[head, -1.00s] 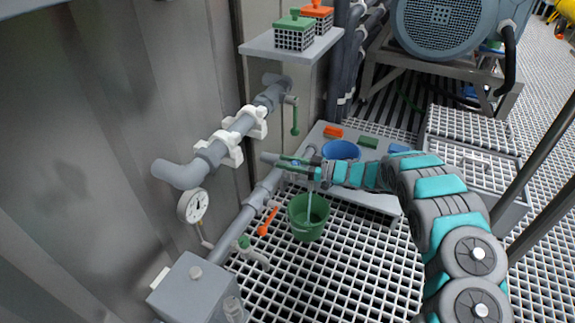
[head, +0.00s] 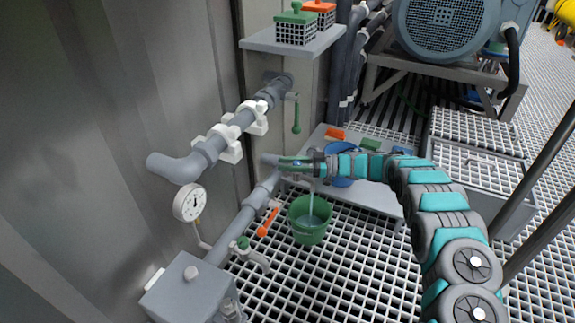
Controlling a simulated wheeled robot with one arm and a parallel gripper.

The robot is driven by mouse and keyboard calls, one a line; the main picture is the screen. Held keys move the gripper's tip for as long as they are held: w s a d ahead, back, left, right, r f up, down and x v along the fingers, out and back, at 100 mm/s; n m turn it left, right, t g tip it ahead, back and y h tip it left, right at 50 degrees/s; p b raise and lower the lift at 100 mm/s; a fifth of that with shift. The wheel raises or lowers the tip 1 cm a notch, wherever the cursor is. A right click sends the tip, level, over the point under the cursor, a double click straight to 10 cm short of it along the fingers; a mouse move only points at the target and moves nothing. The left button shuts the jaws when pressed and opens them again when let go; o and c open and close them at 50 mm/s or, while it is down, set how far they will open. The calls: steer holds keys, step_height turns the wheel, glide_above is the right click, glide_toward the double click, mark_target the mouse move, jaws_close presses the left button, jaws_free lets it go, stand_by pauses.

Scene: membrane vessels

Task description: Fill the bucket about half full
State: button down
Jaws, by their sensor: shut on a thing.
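The green bucket (head: 310,233) stands upright on the floor grating. A thin pale stream of water (head: 311,203) falls into it from the tap above. Pale water shows inside the bucket, below the rim; its exact depth is hard to judge from this angle. My gripper (head: 296,163) is shut on the green tap handle (head: 286,166), at the end of the grey pipe above and just behind the bucket. The fingers and wrist cover much of the tap, and the spout is hard to make out.
An orange lever (head: 268,222) and another green-handled valve (head: 250,250) sit on the lower pipe left of the bucket. A pressure gauge (head: 190,202) hangs left. Open grating lies in front.

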steer(key=c, duration=0.5)
jaws_free()
steer(key=d, duration=0.7)
steer(key=shift+w+d+p, duration=0.3)
steer(key=shift+d+p, duration=0.05)
steer(key=shift+p, duration=0.05)
